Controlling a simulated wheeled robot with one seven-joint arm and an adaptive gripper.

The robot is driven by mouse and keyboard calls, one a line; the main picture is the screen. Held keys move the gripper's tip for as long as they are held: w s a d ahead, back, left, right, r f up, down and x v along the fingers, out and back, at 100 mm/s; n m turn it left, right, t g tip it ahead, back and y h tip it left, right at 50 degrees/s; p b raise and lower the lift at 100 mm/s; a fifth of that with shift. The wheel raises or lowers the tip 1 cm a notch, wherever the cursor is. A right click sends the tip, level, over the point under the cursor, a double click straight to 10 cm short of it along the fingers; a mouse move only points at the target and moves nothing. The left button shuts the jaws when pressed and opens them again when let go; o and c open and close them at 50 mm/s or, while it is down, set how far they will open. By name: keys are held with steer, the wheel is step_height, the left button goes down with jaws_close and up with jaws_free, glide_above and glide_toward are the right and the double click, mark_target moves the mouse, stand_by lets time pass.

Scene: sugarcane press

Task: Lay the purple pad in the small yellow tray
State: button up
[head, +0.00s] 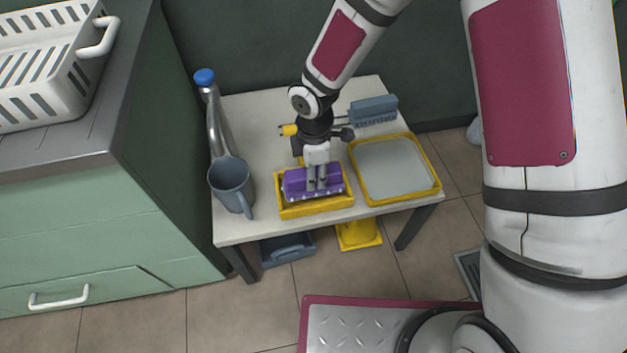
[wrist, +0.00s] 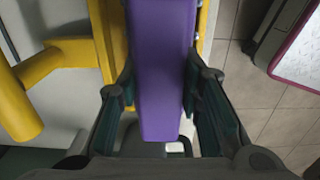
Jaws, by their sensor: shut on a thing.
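The purple pad (head: 299,185) is a block with a pale studded lower edge. It is at the small yellow tray (head: 318,208) near the table's front edge, over or inside its opening. My gripper (head: 317,184) is shut on the pad from above. In the wrist view the purple pad (wrist: 160,70) runs lengthwise between the two dark fingers of my gripper (wrist: 160,100). A yellow rim of the tray (wrist: 112,45) shows beside it. Whether the pad touches the tray's floor is hidden.
A larger yellow-rimmed tray (head: 395,170) lies to the right. A blue-grey brush (head: 373,110) lies behind it. A grey mug (head: 231,184) stands left under a metal spout with a blue cap (head: 204,77). A dark bin (head: 287,250) and a yellow object (head: 358,235) are below the table.

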steer(key=shift+w+f+b, duration=0.1)
steer(key=shift+f+b, duration=0.85)
steer(key=shift+f, duration=0.75)
steer(key=shift+f, duration=0.1)
steer(key=shift+f, duration=0.15)
steer(key=o, duration=1)
step_height(320, 180, up, 12)
steer(key=p, duration=0.5)
steer(key=shift+r, duration=0.25)
